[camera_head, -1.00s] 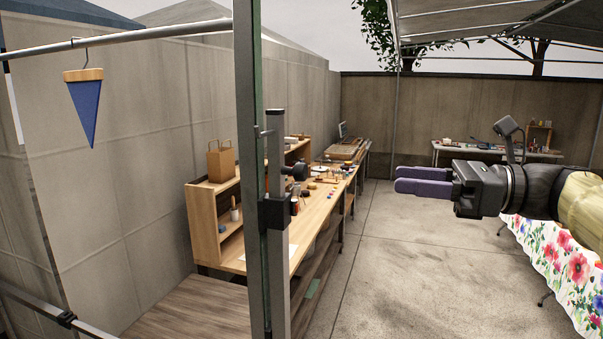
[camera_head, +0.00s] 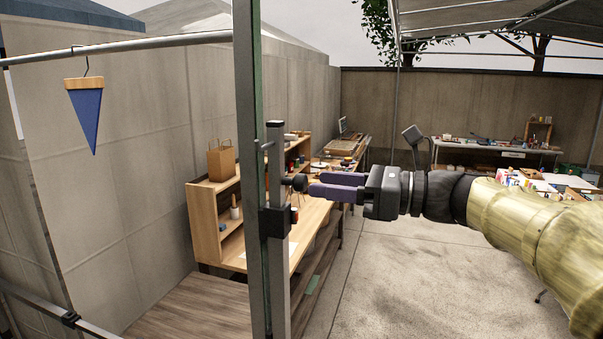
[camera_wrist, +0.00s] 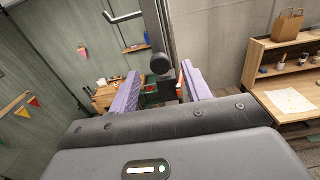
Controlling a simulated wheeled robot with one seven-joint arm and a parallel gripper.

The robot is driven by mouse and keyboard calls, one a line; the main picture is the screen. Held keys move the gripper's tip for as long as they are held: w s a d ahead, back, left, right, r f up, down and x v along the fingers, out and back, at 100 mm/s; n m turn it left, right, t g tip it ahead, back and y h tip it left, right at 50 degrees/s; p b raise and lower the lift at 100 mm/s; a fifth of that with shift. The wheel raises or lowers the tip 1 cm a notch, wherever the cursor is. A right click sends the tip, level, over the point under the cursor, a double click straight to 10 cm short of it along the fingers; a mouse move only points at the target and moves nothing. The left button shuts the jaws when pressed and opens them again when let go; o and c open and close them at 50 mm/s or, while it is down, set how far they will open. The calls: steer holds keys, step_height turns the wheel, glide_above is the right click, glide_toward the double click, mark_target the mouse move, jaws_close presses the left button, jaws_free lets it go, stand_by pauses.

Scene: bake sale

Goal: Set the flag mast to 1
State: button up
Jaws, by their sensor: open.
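The flag mast (camera_head: 279,154) is an upright grey metal bar beside a green-grey post. A blue pennant (camera_head: 87,120) hangs from a horizontal rail at the left. My gripper (camera_head: 313,184) has purple fingers, open and pointing left at the knob. In the wrist view the knob (camera_wrist: 159,65) lies in line with the gap between the fingers of my gripper (camera_wrist: 160,88). I cannot tell whether the fingertips touch it. No scale marks are readable.
A wooden workbench (camera_head: 311,226) with shelves and small items stands behind the mast. A brown paper bag (camera_head: 221,158) stands on the shelf. A table with goods (camera_head: 507,154) is at the back right. The concrete floor (camera_head: 400,280) is clear.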

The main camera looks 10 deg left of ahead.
mark_target(306, 181)
steer(key=a+p, duration=0.1)
steer(key=a, duration=0.4)
steer(key=shift+w+a, duration=0.15)
steer(key=shift+w, duration=0.05)
jaws_close()
